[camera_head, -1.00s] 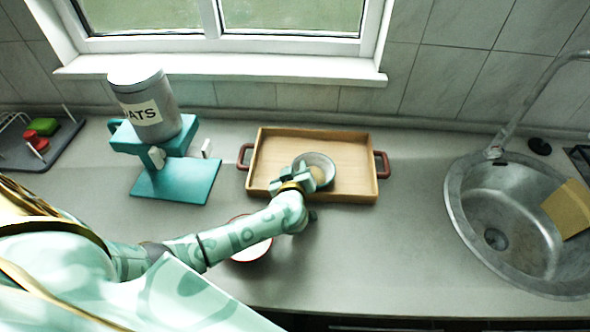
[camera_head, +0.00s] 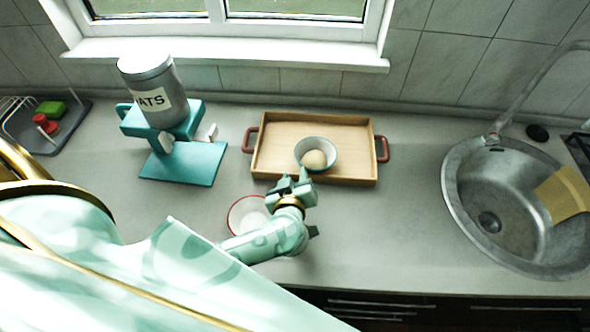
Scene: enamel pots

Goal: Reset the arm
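My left arm comes in from the left, and its gripper (camera_head: 293,183) is over the counter at the front edge of the wooden tray (camera_head: 350,172). It is apart from the bowl (camera_head: 330,147), which stands in the tray with a round pale beige thing (camera_head: 314,159) in it. The gripper holds nothing that I can see; the gap between its fingers is too small to make out. My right gripper is not in view.
A red-rimmed white dish (camera_head: 247,213) is partly behind my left arm. A teal stand (camera_head: 182,163) carries a grey oats canister (camera_head: 153,92) at left. The steel sink (camera_head: 452,190) with a yellow cloth (camera_head: 562,196) is at right. The counter between tray and sink is clear.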

